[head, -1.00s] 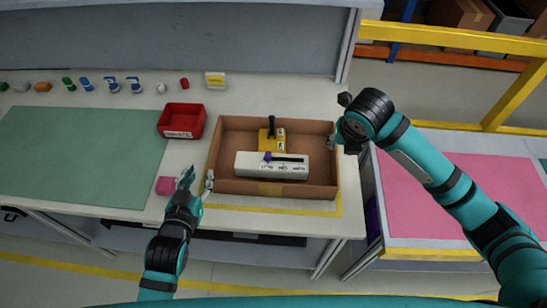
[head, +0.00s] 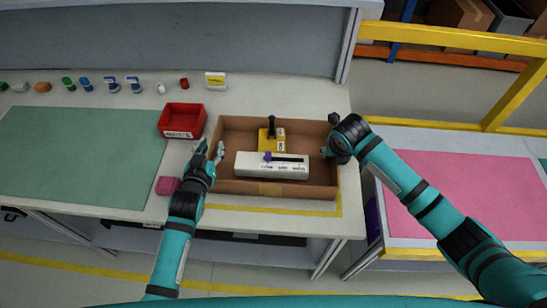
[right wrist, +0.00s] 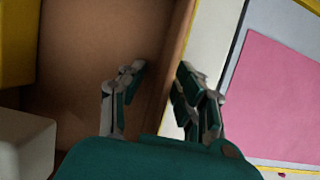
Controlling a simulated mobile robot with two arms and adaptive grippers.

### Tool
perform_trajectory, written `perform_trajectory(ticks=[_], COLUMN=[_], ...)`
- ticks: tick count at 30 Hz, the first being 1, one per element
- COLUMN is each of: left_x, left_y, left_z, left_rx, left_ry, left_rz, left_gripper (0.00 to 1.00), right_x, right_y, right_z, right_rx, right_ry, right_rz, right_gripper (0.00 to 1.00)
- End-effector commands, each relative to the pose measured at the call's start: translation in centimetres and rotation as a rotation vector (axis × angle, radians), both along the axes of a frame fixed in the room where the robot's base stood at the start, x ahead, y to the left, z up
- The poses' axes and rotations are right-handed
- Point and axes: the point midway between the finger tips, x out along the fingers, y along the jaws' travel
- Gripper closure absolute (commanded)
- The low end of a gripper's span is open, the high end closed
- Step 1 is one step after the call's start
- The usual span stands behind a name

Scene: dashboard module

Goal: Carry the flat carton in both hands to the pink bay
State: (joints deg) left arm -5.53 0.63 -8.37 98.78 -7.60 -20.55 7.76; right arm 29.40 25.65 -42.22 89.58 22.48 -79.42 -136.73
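The flat carton (head: 310,189) is an open brown box on the workbench in the head view. It holds a white block with a slider and a yellow part with a black handle. My left gripper (head: 210,151) is open at the carton's left wall, one finger on each side. My right gripper (head: 326,139) is at the right wall. In the right wrist view its fingers (right wrist: 164,84) are apart, one inside the carton (right wrist: 95,60) and one outside, with a gap to the wall. The pink bay (head: 475,190) is an empty pink area at the right.
A red bin (head: 182,120) stands just left of the carton, and a pink block (head: 167,186) lies near my left gripper. A green mat (head: 80,155) lies at the left. Small parts line the back. A gap separates the workbench from the pink bay's table. A yellow rail (head: 450,122) runs behind.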

Motion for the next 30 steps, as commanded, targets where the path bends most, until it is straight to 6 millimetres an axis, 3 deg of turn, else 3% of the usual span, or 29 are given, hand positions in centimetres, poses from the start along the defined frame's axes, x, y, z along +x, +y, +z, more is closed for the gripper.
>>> perform_trajectory(ticks=[2, 10, 30], left_x=[-0.02, -0.04, 0.01], left_y=[-0.01, -0.01, -0.02], left_z=[0.00, -0.01, 0.84], left_rx=[0.000, 0.000, 0.000], left_ry=[0.000, 0.000, -0.003], left_rz=[0.000, 0.000, 0.000], left_gripper=[0.67, 1.00, 1.00], right_x=[-0.01, -0.02, 0.07], right_y=[0.00, 0.00, 0.02], right_z=[0.01, 0.01, 0.84], right_rx=[0.000, 0.000, 0.001], right_ry=[0.000, 0.000, -0.003], right_rz=[0.000, 0.000, 0.000], right_gripper=[0.67, 1.00, 1.00])
